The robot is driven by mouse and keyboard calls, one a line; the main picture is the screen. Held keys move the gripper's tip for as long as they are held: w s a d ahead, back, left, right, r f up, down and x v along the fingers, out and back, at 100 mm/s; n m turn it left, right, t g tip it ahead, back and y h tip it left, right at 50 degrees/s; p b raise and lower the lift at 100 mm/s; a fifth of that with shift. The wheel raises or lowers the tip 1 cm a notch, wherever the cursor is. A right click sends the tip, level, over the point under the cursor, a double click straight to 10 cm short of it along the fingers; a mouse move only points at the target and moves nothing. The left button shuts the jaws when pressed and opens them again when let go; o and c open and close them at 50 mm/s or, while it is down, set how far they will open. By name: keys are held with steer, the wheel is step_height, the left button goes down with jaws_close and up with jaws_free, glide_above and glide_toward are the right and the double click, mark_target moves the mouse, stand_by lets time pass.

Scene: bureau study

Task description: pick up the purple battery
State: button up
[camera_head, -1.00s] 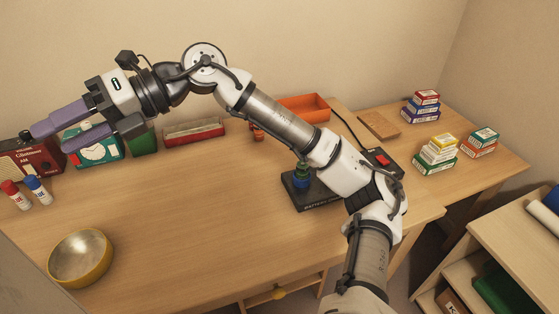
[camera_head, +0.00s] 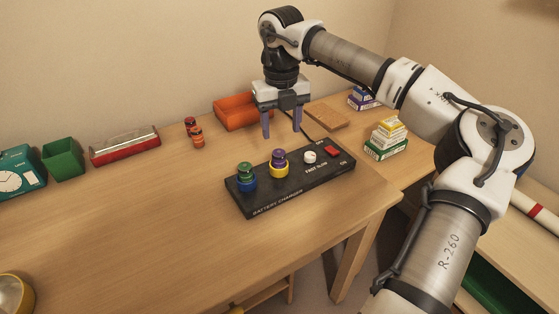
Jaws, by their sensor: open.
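The purple battery (camera_head: 279,157) stands upright in a yellow-ringed socket of the black battery charger (camera_head: 260,203). A green battery (camera_head: 245,169) stands in the blue-ringed socket to its left. My gripper (camera_head: 282,132) points down with its two purple fingers apart and nothing between them. In the picture its fingertips are just above the purple battery, apart from it; the exact height and depth gap is hard to tell.
An orange tray (camera_head: 232,113), a brown board (camera_head: 327,117) and stacked small boxes (camera_head: 386,140) are at the back. The charger also carries a white knob (camera_head: 310,156) and a red switch (camera_head: 332,151).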

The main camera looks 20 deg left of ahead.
mark_target(279, 152)
steer(key=f, duration=0.5)
steer(key=f+p, duration=0.1)
steer(key=f, duration=0.2)
steer(key=shift+s+a+f, duration=0.2)
steer(key=shift+s+f, duration=0.05)
steer(key=shift+f, duration=0.05)
steer(key=c, duration=1.1)
steer(key=shift+r, duration=0.15)
